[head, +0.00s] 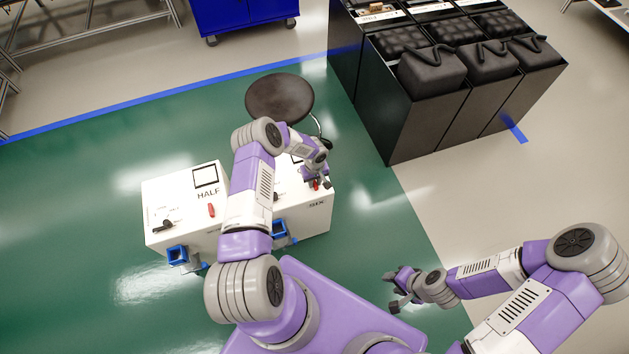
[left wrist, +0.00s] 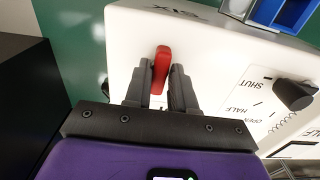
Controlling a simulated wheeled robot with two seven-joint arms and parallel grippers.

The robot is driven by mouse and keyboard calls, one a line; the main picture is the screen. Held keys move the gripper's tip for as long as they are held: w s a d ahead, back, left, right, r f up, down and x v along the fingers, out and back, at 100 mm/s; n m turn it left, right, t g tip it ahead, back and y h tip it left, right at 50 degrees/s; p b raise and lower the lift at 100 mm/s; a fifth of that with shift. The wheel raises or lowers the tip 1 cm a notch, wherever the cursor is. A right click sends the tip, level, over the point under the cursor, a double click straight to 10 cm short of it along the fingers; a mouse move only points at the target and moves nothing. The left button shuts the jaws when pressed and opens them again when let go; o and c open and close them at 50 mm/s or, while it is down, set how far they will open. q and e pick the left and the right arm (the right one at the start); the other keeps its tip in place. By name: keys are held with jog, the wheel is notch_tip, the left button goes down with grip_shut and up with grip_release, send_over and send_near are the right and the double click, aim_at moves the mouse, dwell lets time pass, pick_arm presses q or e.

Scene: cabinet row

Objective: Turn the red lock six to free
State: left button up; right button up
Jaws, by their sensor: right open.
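The white box marked SIX (head: 300,222) stands on the green floor, partly hidden behind my left arm. Its red lock (left wrist: 161,66) is a small upright red lever in the left wrist view; only a bit of it shows in the head view (head: 315,184). My left gripper (left wrist: 160,82) has one finger on each side of the red lever, close against it, and looks shut on it. In the head view my left gripper (head: 316,178) is over the top of this box. My right gripper (head: 398,290) is open and empty, away from the boxes.
A white box marked HALF (head: 185,218) with its own red lever (head: 211,210) stands at left. A black knob (left wrist: 295,95) with SHUT, HALF and OPEN marks is beside the lock. A round stool (head: 279,97) and black bins (head: 420,115) stand behind.

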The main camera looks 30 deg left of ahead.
pick_arm(q)
grip_shut()
jog(key=m+b, duration=0.2)
jog(key=m, duration=0.1)
jog(key=shift+f+m+b, duration=0.1)
jog(key=shift+m+b, duration=0.2)
jog(key=shift+b, duration=0.05)
jog(key=m+b, duration=0.2)
jog(key=m, duration=0.2)
jog(key=shift+w+b, duration=0.1)
jog(key=shift+b, duration=0.2)
jog(key=m+b, duration=0.2)
jog(key=m, duration=0.3)
jog(key=shift+m, duration=0.4)
jog(key=shift+m+b, duration=0.45)
jog(key=shift+m, duration=1.85)
jog(key=shift+o, duration=2)
grip_release()
